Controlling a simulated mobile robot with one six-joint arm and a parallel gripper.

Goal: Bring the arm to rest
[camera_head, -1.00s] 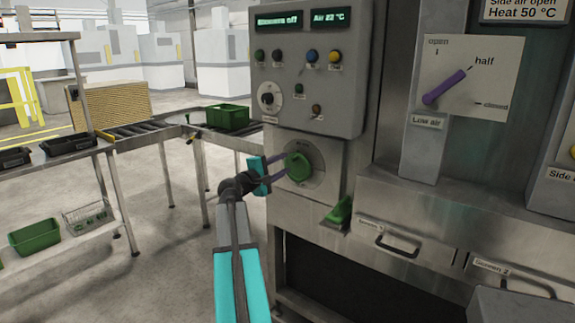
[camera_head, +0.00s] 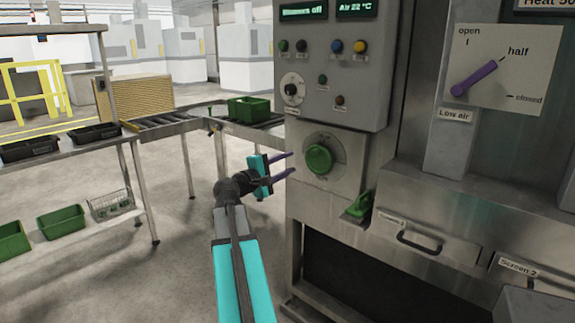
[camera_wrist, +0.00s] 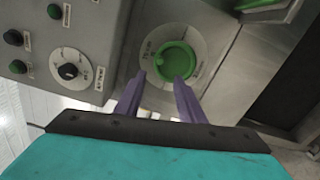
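My gripper (camera_head: 290,164) is open and empty, with two purple fingers set apart. It hangs in the air left of and a little short of a round green knob (camera_head: 319,159) on the machine's lower panel. The wrist view shows my gripper (camera_wrist: 160,92) with the green knob (camera_wrist: 176,61) just beyond the fingertips, not between them. My turquoise arm stretches forward from the bottom of the head view.
The grey control box (camera_head: 335,75) stands above the knob. A green handle (camera_head: 360,204) and a drawer handle (camera_head: 418,240) stick out at right. A roller table (camera_head: 160,125) with a green crate (camera_head: 249,110) stands at left. Floor between is clear.

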